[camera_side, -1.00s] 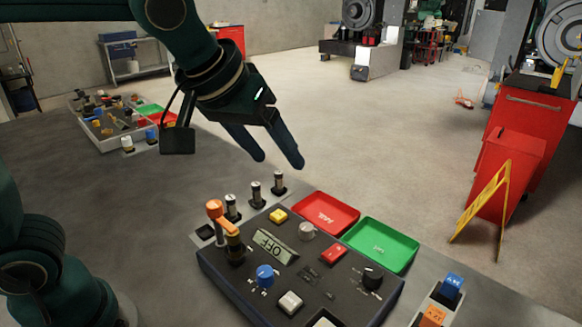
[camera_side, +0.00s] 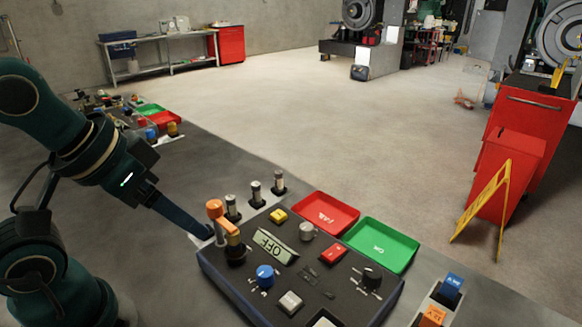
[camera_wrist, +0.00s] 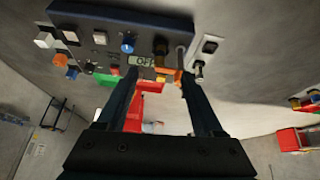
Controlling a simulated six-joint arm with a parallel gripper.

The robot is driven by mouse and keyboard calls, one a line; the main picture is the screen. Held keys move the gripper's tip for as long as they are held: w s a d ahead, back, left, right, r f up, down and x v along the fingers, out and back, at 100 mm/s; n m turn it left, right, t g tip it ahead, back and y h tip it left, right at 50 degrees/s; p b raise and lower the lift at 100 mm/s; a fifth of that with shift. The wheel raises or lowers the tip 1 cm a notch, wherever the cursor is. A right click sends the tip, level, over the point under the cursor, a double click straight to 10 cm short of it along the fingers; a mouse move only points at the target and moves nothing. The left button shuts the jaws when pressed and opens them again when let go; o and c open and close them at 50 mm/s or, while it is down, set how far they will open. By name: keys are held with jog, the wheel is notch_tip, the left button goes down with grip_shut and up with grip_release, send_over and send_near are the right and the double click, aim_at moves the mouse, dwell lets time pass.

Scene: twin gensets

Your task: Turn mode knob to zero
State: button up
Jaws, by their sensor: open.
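The dark control panel (camera_side: 300,272) stands on the grey table, and its display (camera_side: 273,247) reads OFF. It carries a blue knob (camera_side: 265,275), a black knob (camera_side: 372,275) and a grey knob (camera_side: 306,231). Their labels are too small to read, so I cannot tell which is the mode knob. My gripper (camera_side: 208,234) is low at the panel's left end, near the orange-handled lever (camera_side: 216,210). In the wrist view my gripper (camera_wrist: 160,72) is open, its fingers apart. The blue knob (camera_wrist: 128,42) shows left of the fingers; the display (camera_wrist: 142,61) shows near the left fingertip.
Several upright silver-topped posts (camera_side: 255,193) stand behind the panel's left end. A red tray (camera_side: 324,213) and a green tray (camera_side: 380,245) lie behind it. A yellow button (camera_side: 278,215), red switch (camera_side: 333,254) and white button (camera_side: 290,302) sit on the panel.

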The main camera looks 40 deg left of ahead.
jog(key=shift+s+d+r+n+g, duration=0.3)
jog(key=shift+s+r+g, duration=0.2)
jog(key=shift+s+g, duration=0.1)
